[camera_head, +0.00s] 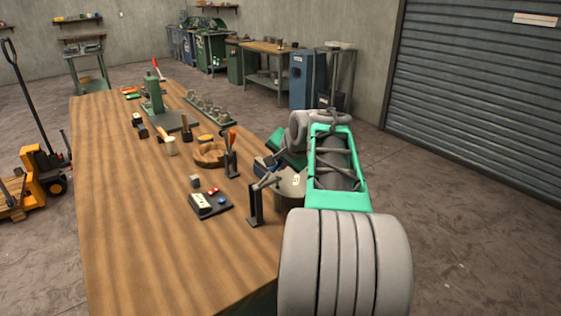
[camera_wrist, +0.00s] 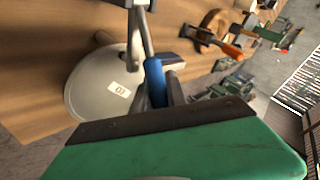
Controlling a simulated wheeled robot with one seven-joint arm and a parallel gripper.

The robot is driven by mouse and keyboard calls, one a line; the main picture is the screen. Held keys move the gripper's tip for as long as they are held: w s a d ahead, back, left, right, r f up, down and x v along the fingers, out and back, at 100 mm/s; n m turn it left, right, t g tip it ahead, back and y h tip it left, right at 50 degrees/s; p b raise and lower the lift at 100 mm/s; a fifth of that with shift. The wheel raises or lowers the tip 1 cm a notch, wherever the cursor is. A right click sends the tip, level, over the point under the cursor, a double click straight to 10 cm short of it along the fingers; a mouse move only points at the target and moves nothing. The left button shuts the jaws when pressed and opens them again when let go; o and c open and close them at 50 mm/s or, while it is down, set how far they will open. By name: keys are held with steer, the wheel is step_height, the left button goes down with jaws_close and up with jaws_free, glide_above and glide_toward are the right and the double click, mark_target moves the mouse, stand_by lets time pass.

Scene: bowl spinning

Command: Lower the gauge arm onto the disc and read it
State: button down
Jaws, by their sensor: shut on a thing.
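The gauge stands on a dark post (camera_head: 254,205) at the bench's right edge. Its grey gauge arm (camera_head: 266,181) slopes from the post beside the disc (camera_head: 289,190), a grey round plate with a small white label. In the wrist view the disc (camera_wrist: 84,98) lies left of the gauge arm (camera_wrist: 147,40), and its label (camera_wrist: 118,88) carries dark marks. My gripper (camera_wrist: 160,90) is shut on the blue grip (camera_wrist: 154,75) of the gauge arm. Whether the gauge's tip touches the disc cannot be told. My own arm partly hides the disc in the head view.
A dark tray (camera_head: 210,212) with a white block and small red and blue pieces lies left of the post. A wooden round (camera_head: 209,155) and an orange-handled tool (camera_head: 231,150) stand behind. The bench's left side (camera_head: 130,220) is clear.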

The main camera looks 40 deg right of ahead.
steer(key=shift+f, duration=0.15)
steer(key=c, duration=1.3)
jaws_free()
steer(key=shift+c, duration=0.2)
steer(key=v, duration=0.7)
steer(key=shift+s+r, duration=0.25)
steer(key=shift+r, duration=0.05)
